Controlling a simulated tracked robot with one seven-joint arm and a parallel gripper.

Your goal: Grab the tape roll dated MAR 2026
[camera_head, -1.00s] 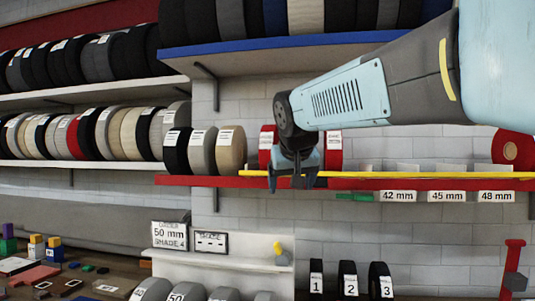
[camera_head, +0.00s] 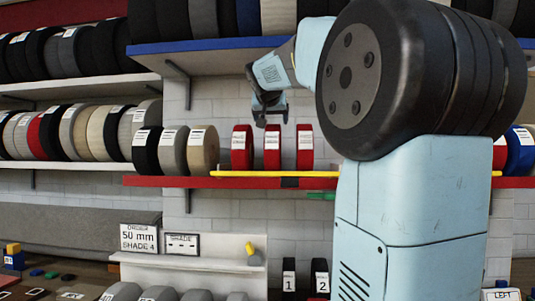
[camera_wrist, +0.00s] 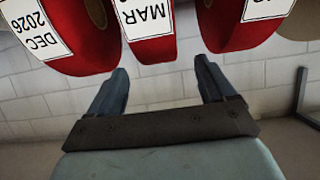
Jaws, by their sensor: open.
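Three red tape rolls stand on the red shelf in the head view; their labels are too small to read there. In the wrist view the middle red roll (camera_wrist: 152,50) has a white label reading MAR; its year is cut off by the frame's top edge. The roll to its left (camera_wrist: 85,62) reads DEC 2026. The right roll (camera_wrist: 225,35) has a mostly cut-off label. My gripper (camera_wrist: 162,68) is open and empty, its fingers apart on either side below the MAR roll in the picture. In the head view my gripper (camera_head: 271,122) hangs just above the middle red roll (camera_head: 272,150).
A yellow bar (camera_head: 300,173) runs along the red shelf's front edge (camera_head: 250,183). Black, grey and tan rolls (camera_head: 203,150) stand left of the red ones. A blue shelf (camera_head: 225,45) with more rolls is overhead. My arm hides the shelf's right part.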

